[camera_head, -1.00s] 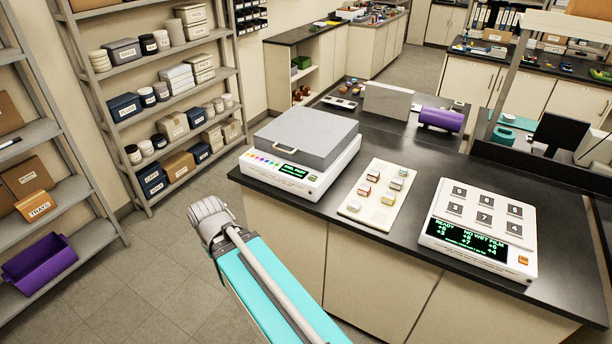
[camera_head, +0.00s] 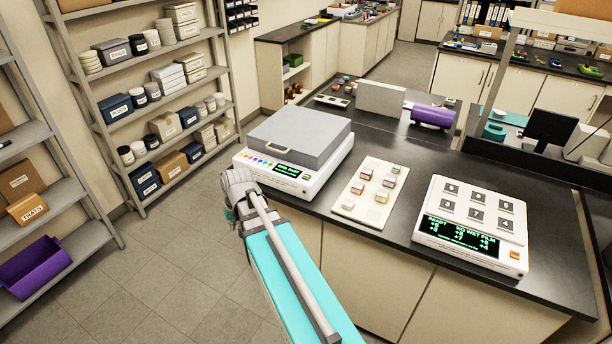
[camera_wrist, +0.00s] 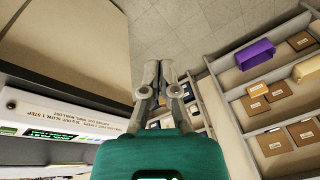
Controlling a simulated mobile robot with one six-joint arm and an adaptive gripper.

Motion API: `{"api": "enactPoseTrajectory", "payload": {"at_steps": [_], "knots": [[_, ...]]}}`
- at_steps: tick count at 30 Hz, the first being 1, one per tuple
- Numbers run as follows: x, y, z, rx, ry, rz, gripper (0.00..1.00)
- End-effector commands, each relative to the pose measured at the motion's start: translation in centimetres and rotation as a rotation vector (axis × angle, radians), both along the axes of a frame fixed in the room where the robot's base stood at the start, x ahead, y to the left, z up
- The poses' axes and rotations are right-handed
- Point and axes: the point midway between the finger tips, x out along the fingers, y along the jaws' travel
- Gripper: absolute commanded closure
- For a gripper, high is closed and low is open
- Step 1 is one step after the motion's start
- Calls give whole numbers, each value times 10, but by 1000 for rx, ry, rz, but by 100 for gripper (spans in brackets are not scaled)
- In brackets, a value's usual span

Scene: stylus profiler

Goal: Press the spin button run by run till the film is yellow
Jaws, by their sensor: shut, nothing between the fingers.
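A white spin machine (camera_head: 318,187) with a closed grey lid and handle stands at the counter's left end. Its front has a row of coloured dots and a small green-lit display (camera_head: 293,172), whose text is too small to read. No film is visible under the lid. In the wrist view the machine's front panel (camera_wrist: 60,112) with a printed label lies at left. My gripper (camera_wrist: 160,65) is shut and empty, to the right of that panel and apart from it. In the head view my arm's end is in front of the machine's left corner, and the fingers cannot be made out.
A cream tray (camera_head: 348,203) holds several small coloured-sided blocks. A purple cylinder (camera_head: 432,116) lies behind. Shelves (camera_head: 160,110) stand left, with open floor (camera_head: 185,230) between.

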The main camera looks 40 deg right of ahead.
Motion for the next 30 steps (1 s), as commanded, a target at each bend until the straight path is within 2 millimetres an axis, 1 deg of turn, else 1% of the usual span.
{"api": "enactPoseTrajectory", "payload": {"at_steps": [1,5,6,11,12,14,15,21,24,27,30], "knots": [[13,-18,5,16,-26,-34,100],[36,-59,14,54,-102,-114,100],[42,-72,16,64,-125,-138,100],[64,-130,29,102,-222,-241,100],[68,-145,33,109,-245,-267,100],[74,-169,38,120,-283,-307,100],[77,-186,42,126,-309,-334,100],[85,-265,60,150,-427,-464,100],[85,-298,68,156,-475,-518,100],[84,-322,73,159,-509,-555,100],[83,-336,76,162,-531,-579,100]]}}
